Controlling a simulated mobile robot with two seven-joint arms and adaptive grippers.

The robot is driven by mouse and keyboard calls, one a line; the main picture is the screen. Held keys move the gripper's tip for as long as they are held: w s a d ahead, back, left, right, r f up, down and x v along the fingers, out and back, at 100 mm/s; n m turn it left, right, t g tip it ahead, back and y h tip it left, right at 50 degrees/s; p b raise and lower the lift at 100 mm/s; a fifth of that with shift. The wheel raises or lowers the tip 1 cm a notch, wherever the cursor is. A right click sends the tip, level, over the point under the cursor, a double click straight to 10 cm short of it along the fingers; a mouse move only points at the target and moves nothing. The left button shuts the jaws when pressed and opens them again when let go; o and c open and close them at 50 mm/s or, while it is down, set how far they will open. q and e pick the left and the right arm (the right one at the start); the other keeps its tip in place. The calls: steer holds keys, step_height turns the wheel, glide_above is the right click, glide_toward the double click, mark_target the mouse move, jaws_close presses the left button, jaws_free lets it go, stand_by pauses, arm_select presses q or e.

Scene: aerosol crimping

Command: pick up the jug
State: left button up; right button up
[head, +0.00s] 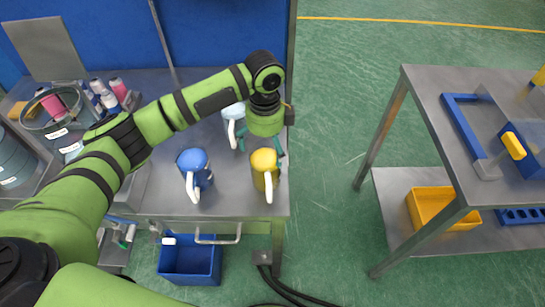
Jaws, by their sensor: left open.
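Three jugs stand on the grey metal workbench (225,195). A yellow jug (262,163) with a white handle is near the right edge. A blue jug (192,163) with a white handle is to its left. A pale blue jug (231,111) with a white handle stands behind and is partly hidden by my arm. My left gripper (262,148) is open, with teal fingers spread, just behind and above the yellow jug. I cannot tell whether a finger touches a jug. My right gripper is not in view.
A wire ring basket (50,125) and several small bottles (108,98) are at the bench's left. A blue bin (190,262) is below the bench front. A second metal table (450,85) with blue fixtures stands right, a yellow bin (440,207) on its shelf. Green floor between is clear.

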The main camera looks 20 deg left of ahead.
mark_target(267, 164)
arm_select(q)
steer(key=shift+w+f, duration=0.25)
steer(key=shift+f, duration=0.1)
steer(key=shift+f+p, duration=0.3)
steer(key=f, duration=0.1)
steer(key=s+f+p, duration=0.1)
steer(key=f, duration=0.1)
steer(key=f+p, duration=0.1)
steer(key=f, duration=0.1)
steer(key=shift+s+d, duration=0.2)
steer(key=shift+s, duration=0.1)
steer(key=shift+w+f, duration=0.1)
steer(key=shift+f, duration=0.2)
steer(key=c, duration=1.6)
steer(key=shift+r, duration=0.1)
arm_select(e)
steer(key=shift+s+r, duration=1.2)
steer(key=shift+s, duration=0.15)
